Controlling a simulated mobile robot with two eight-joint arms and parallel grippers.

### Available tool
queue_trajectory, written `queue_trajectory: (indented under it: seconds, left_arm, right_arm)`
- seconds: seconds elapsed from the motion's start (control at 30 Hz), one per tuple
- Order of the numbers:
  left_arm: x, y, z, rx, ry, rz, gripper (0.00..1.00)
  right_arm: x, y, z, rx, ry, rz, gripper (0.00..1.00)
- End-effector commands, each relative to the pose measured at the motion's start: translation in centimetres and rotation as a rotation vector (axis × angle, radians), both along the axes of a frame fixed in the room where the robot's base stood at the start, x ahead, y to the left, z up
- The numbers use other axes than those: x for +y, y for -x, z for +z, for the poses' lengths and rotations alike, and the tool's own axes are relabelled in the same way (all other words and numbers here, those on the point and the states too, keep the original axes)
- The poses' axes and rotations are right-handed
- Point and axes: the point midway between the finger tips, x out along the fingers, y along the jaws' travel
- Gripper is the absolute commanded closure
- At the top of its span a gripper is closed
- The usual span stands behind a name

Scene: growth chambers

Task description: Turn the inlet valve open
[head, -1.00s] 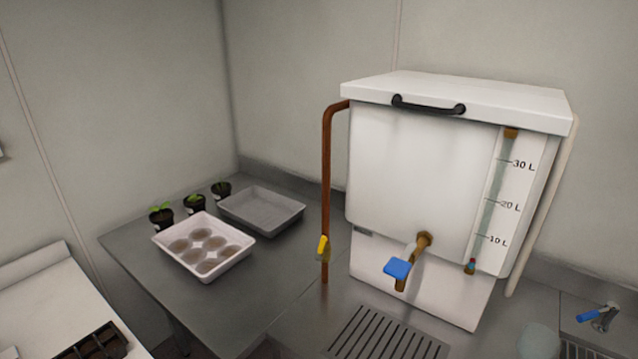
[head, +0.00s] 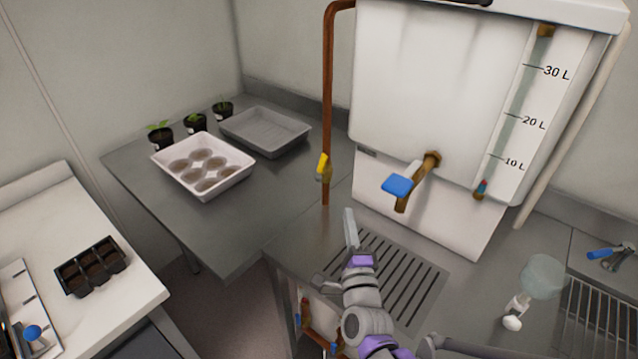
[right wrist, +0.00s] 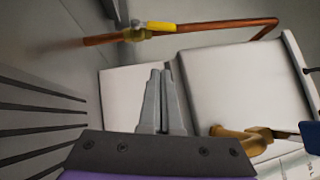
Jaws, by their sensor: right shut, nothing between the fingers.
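The inlet valve is a small yellow lever (head: 323,167) on the vertical copper pipe (head: 328,90) left of the white tank (head: 430,110). In the right wrist view the yellow lever (right wrist: 161,27) appears beside the pipe (right wrist: 225,25); its exact angle to the pipe is hard to tell. My right gripper (head: 350,228) is in front of and below the valve, over the drain grate, apart from the lever. Its fingers (right wrist: 165,85) are shut and empty. My left gripper is not in view.
A blue-handled brass tap (head: 398,185) sticks out of the tank front, right of my gripper. A slotted drain grate (head: 425,278) lies below. A white tray (head: 240,182) and grey tray (head: 290,145) stand on the left bench.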

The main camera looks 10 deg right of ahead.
Motion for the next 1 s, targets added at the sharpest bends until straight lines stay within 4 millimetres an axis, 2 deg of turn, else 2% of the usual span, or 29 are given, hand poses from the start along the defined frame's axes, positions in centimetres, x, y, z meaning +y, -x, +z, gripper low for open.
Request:
queue_trajectory:
  seconds: [0.17, 0.57, 0.6, 0.8, 1.0]
  left_arm:
    - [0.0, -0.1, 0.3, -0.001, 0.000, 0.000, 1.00]
    - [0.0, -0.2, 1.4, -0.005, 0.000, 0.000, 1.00]
    - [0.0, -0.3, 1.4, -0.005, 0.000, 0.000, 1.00]
    - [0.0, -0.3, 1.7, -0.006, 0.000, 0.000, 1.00]
    - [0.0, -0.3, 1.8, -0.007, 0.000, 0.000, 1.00]
  right_arm:
    - [-0.4, -1.8, 0.5, -0.008, -0.010, -0.004, 1.00]
    - [-1.5, -9.9, 2.0, -0.006, -0.005, -0.004, 1.00]
    - [-1.0, -10.4, 2.2, -0.006, -0.007, -0.001, 1.00]
    - [0.6, -12.2, 2.8, -0.007, -0.006, -0.001, 1.00]
    - [1.0, -12.7, 3.0, -0.005, -0.006, -0.002, 1.00]
